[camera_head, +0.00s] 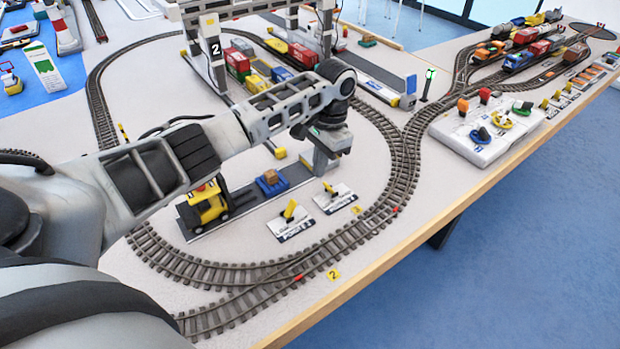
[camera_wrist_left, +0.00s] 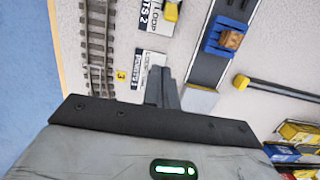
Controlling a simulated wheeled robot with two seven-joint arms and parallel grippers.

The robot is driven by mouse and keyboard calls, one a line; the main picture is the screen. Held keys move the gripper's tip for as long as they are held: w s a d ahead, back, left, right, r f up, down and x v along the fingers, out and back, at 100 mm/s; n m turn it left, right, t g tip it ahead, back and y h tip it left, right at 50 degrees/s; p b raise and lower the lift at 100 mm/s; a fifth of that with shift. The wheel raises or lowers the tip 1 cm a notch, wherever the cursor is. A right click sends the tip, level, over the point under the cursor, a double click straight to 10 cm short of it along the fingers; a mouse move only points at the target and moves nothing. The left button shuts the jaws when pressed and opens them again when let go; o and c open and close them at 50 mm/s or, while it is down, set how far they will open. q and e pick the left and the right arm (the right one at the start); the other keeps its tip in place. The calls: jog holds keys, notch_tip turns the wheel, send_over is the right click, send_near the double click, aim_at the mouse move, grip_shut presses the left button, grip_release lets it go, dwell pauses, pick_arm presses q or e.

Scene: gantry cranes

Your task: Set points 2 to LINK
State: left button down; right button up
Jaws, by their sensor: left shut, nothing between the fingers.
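The points 2 plate (camera_head: 297,230) is a white plate with a yellow lever (camera_head: 289,210), lying inside the oval track. In the left wrist view its labelled end (camera_wrist_left: 146,14) and yellow lever knob (camera_wrist_left: 172,11) show at the top edge, partly cut off; I cannot tell which setting the lever is in. A similar points 3 plate (camera_head: 343,203) lies to its right, with its own yellow lever (camera_head: 329,188). My left gripper (camera_head: 321,171) points down above and behind the points 3 plate. Its fingers (camera_wrist_left: 166,88) are shut, empty and apart from the points 2 lever. My right gripper is out of view.
A yellow forklift (camera_head: 205,206) and a blue pallet carrier with a box (camera_head: 271,183) stand on a grey strip behind the plates. Curved track (camera_head: 376,222) runs around them. A gantry crane leg (camera_head: 214,60) stands behind my arm. A white control panel (camera_head: 470,145) lies at right.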

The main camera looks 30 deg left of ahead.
aim_at(290, 209)
pick_arm(q)
jog(key=f, duration=0.3)
jog(key=s+f, duration=0.1)
jog(key=f, duration=0.5)
jog(key=shift+s+a, duration=0.25)
jog(key=shift+a, duration=0.1)
jog(key=shift+s+a+r+p, duration=0.25)
jog(key=shift+s+r+p, duration=0.2)
jog(key=shift+s+p, duration=0.15)
jog(key=shift+s+a+r+p, duration=0.25)
jog(key=shift+s+r+p, duration=0.2)
jog(key=shift+s+p, duration=0.15)
jog(key=shift+s+a, duration=0.1)
jog(key=shift+s, duration=0.2)
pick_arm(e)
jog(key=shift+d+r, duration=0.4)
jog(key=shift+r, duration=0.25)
